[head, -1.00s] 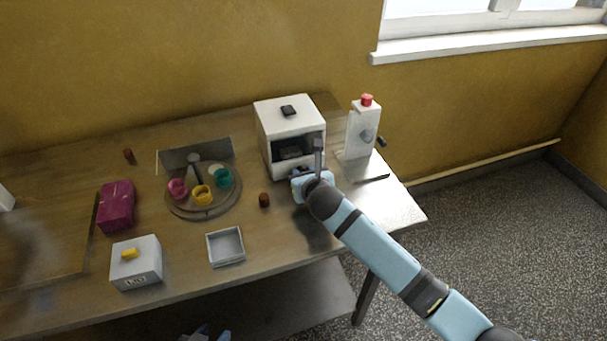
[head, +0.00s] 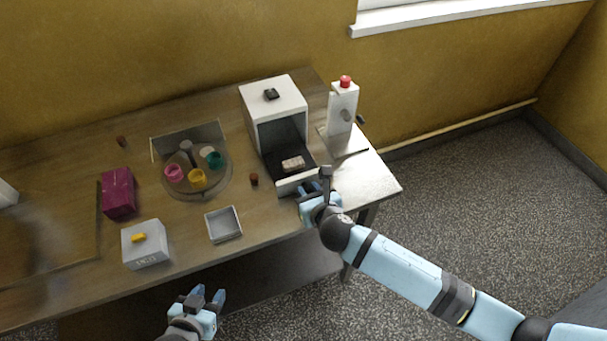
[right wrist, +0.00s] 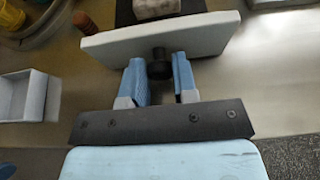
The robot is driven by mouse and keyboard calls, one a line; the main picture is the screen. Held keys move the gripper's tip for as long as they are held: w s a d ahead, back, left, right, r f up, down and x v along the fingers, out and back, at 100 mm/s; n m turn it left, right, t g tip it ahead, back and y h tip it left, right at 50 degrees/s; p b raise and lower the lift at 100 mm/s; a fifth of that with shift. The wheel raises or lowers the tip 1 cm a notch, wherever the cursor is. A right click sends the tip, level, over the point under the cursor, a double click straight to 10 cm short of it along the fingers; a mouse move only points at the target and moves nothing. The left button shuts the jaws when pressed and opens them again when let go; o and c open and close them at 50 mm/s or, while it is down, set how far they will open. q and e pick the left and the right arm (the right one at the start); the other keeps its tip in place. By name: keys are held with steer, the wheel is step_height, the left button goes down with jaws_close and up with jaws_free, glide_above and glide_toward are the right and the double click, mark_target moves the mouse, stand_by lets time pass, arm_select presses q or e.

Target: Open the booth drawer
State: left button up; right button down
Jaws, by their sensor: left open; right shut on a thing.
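The white booth (head: 273,98) stands at the back right of the table. Its drawer is pulled out at the front, with a white front panel (head: 297,181) and a dark tray floor (head: 281,162). A pale block (head: 292,163) lies in the drawer. My right gripper (head: 308,191) is at the drawer front. In the right wrist view its blue fingers (right wrist: 160,78) are shut on the dark round knob (right wrist: 159,65) of the front panel (right wrist: 190,38). My left gripper (head: 207,297) is open and empty in front of the table's front edge.
A white stand with a red top (head: 342,108) is right of the booth. A round turntable (head: 212,187) with coloured cups, a small brown cylinder (head: 254,179), an open grey tray (head: 223,224), a grey box with a yellow knob (head: 146,245) and a magenta block (head: 118,193) are to the left.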

steer(key=c, duration=0.9)
jaws_free()
steer(key=shift+c, duration=0.2)
steer(key=v, duration=1.3)
steer(key=shift+s, duration=0.35)
steer(key=shift+d+r, duration=0.1)
steer(key=shift+r, duration=0.05)
steer(key=s+d+f+n+g+p, duration=0.1)
steer(key=s+d+f+n, duration=0.3)
steer(key=n, duration=1.3)
steer(key=s+d+f+n+h+p, duration=0.1)
steer(key=s+d+f+n, duration=0.4)
steer(key=n, duration=1.3)
steer(key=shift+s+d+g+p, duration=0.25)
steer(key=shift+d+g+p, duration=0.15)
steer(key=shift+d+p, duration=0.35)
